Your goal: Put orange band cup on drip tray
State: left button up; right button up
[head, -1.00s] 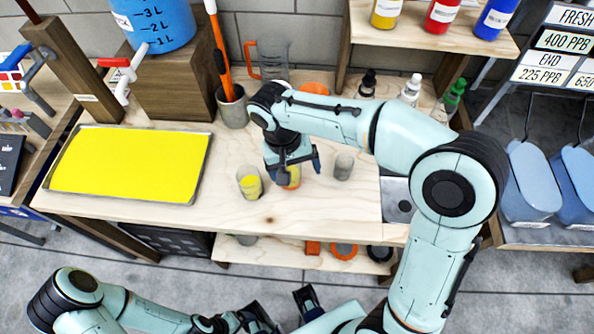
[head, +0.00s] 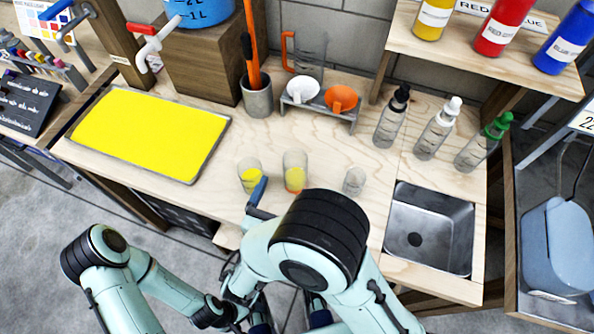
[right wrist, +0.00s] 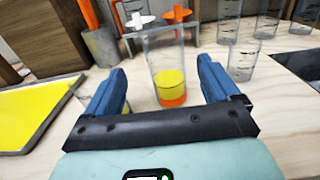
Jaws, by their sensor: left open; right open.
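The orange band cup (head: 294,172) is a clear cup standing on the wooden bench, with yellow above an orange band at its bottom. In the right wrist view the cup (right wrist: 170,90) stands upright, ahead of and between the spread fingers of my right gripper (right wrist: 160,76), with no clear contact. In the head view only a blue finger of it shows (head: 257,193); my arm hides the rest. My left gripper (head: 290,310) is open, low at the bottom edge and partly hidden. A shallow grey-rimmed tray (head: 213,150) with a yellow surface, perhaps the drip tray, lies left.
A yellow-bottomed cup (head: 250,176) stands close left of the orange band cup, and an empty cup (head: 354,181) right. Behind are a stand (head: 318,112) with white and orange funnels and a grey tool pot (head: 257,98). Bottles (head: 433,135) and a sink (head: 430,225) are right.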

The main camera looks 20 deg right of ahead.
aim_at(299, 157)
jog(key=x, duration=0.4)
jog(key=shift+w+d, duration=0.25)
jog(key=x, duration=0.5)
jog(key=shift+s+d+r, duration=0.1)
jog(key=shift+d, duration=0.15)
jog(key=c, duration=1.2)
jog(key=shift+r, duration=0.2)
